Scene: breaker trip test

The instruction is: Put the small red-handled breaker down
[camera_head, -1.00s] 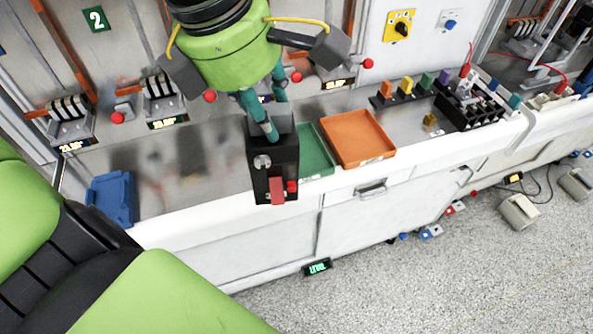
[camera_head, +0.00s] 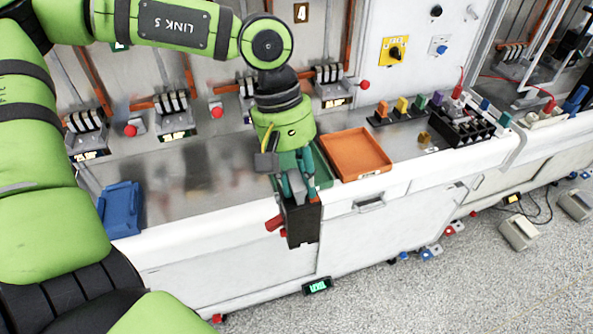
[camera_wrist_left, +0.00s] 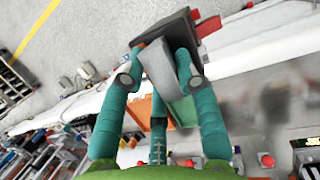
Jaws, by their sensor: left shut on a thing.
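The small breaker is a black block (camera_head: 302,222) with a red handle (camera_head: 274,223) on its left side in the head view. My left gripper (camera_head: 298,186) is shut on it and holds it at the front edge of the bench, in front of the green tray (camera_head: 322,172). In the left wrist view the teal fingers (camera_wrist_left: 165,65) close around the breaker (camera_wrist_left: 176,32), and its red handle (camera_wrist_left: 208,27) points up right. I cannot tell whether the breaker touches anything below. My right gripper does not show.
An orange tray (camera_head: 355,153) lies right of the green tray. A blue holder (camera_head: 121,208) is at the bench's left. A black rack (camera_head: 462,126) and several coloured blocks stand at the right. The metal bench top (camera_head: 195,180) between the blue holder and green tray is clear.

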